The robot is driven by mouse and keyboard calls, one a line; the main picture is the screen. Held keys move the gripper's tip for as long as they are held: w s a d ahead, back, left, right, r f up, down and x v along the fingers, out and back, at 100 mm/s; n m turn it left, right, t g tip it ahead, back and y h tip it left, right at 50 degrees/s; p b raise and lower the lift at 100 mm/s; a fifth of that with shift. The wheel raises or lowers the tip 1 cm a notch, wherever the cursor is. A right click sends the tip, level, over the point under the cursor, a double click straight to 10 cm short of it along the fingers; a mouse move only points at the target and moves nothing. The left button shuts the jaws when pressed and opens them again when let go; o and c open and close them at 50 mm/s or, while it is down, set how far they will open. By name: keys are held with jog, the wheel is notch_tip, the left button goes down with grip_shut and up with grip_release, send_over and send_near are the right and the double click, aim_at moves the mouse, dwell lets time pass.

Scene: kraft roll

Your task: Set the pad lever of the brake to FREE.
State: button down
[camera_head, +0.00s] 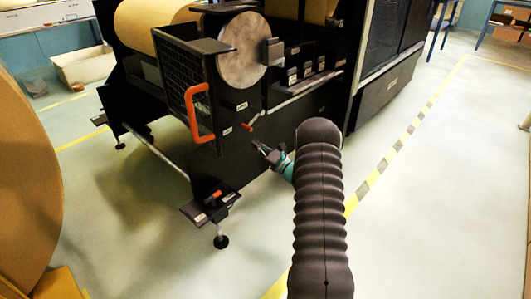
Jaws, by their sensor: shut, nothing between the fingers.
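The brake's round grey metal disc (243,50) is on the side of the dark machine, with a dark block at its right edge. A small lever with an orange-red tip (247,127) sticks out below the disc, beside small white labels too small to read. It looks like the pad lever, but I cannot tell which setting it is at. My gripper (258,146) is shut and empty, just below and right of this lever, seemingly apart from it. My dark ribbed arm comes up from the bottom and hides part of the floor and machine base.
A mesh guard (185,88) with a large orange handle (199,113) stands left of the disc. A low foot bracket with another small orange lever (213,196) juts out below. A large brown roll (25,190) is at the left. Floor right of my arm is clear.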

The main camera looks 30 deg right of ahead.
aim_at(254, 119)
jog(key=r, duration=0.1)
jog(key=w+a+r, duration=0.1)
jog(key=r, duration=0.2)
jog(key=shift+w+a+r, duration=0.2)
jog(key=shift+w+a, duration=0.05)
jog(key=shift+d+r, duration=0.1)
